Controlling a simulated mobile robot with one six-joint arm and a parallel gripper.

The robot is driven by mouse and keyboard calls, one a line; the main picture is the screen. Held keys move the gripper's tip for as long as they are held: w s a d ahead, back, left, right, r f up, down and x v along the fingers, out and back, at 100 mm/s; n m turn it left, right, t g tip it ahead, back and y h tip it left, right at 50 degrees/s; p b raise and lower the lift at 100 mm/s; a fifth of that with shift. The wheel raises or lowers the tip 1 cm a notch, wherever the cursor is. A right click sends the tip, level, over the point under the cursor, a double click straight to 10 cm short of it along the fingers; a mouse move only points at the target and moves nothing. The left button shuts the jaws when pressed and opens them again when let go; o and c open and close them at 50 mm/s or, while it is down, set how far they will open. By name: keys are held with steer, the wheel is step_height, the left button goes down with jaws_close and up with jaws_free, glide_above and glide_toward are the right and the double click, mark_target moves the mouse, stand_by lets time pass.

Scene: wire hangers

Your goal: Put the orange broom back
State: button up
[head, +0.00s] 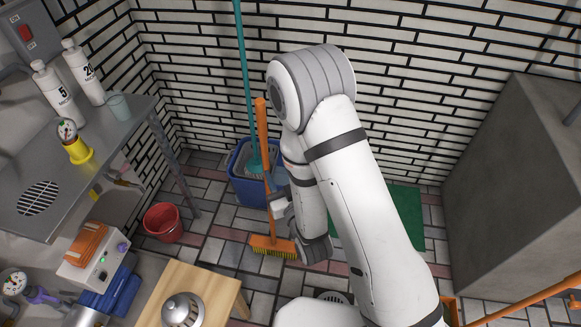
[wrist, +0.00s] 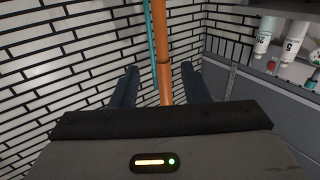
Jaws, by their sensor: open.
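The orange broom (head: 263,130) stands nearly upright in front of the blue bucket, with its wide orange head and yellow bristles down on the tiled floor. My gripper (head: 277,204) is at the lower part of its handle, and my arm covers the area just to the right. In the wrist view the orange handle (wrist: 163,45) rises between the two dark fingers of my gripper (wrist: 159,72). The fingers are open, with a gap visible on both sides of the handle.
A blue bucket (head: 238,187) holding a teal-handled mop (head: 244,70) stands behind the broom. A red bucket (head: 164,222) is to the left on the floor. A wooden table (head: 190,287) is in front, a metal counter (head: 75,165) at left, a grey block (head: 510,180) at right.

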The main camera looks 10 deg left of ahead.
steer(key=shift+f, duration=0.1)
steer(key=w+d+r+m+g+h, duration=0.2)
steer(key=w+d+r+g+h, duration=0.1)
steer(key=d, duration=0.4)
steer(key=w+d+r+m+g+h, duration=0.2)
steer(key=w+d+r+h, duration=0.15)
steer(key=d, duration=0.35)
steer(key=s+d+r+m+g+h, duration=0.1)
steer(key=s+d+r+g, duration=0.3)
steer(key=s+d, duration=0.3)
steer(key=s+d+r+m+g+h, duration=0.1)
steer(key=s+d+r+g+h, duration=0.1)
steer(key=s+d+r+g, duration=0.2)
steer(key=s+d+r, duration=0.1)
steer(key=s+d, duration=0.2)
steer(key=s, duration=0.5)
steer(key=shift+s+r+m, duration=0.35)
steer(key=shift+r+m, duration=0.05)
steer(key=shift+d+r, duration=0.1)
